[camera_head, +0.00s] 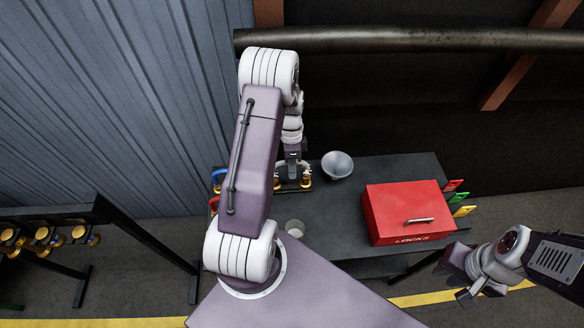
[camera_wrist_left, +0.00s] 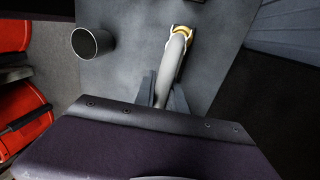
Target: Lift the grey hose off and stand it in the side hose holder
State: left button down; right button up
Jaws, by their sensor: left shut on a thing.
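The grey hose (camera_wrist_left: 176,60) shows in the left wrist view as a pale curved piece with a gold fitting at its far end. My left gripper (camera_wrist_left: 165,88) is shut on it, with one finger on each side. In the head view my left gripper (camera_head: 292,168) is over the dark table's back left part, mostly hidden by my arm; gold fittings (camera_head: 305,181) show beside it. A rack (camera_head: 60,213) with several gold-ended fittings stands at the far left; I cannot tell whether it is the side hose holder. My right gripper (camera_head: 464,296) is at the lower right, its jaw opening unclear.
A grey bowl (camera_head: 337,164) and a red lock box (camera_head: 405,210) are on the dark table (camera_head: 335,215). A small grey cup (camera_head: 295,228) stands nearer the front. Blue (camera_head: 217,178) and red (camera_head: 213,204) hoses show at the left edge. Coloured tags (camera_head: 460,197) hang beside the box.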

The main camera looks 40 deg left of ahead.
pick_arm(q)
jog(key=shift+b+x, duration=0.7)
jog(key=shift+x, duration=0.4)
jog(key=shift+w+a, duration=0.15)
jog(key=c, duration=1.3)
grip_release()
jog(key=b+v, duration=0.1)
jog(key=v, duration=0.8)
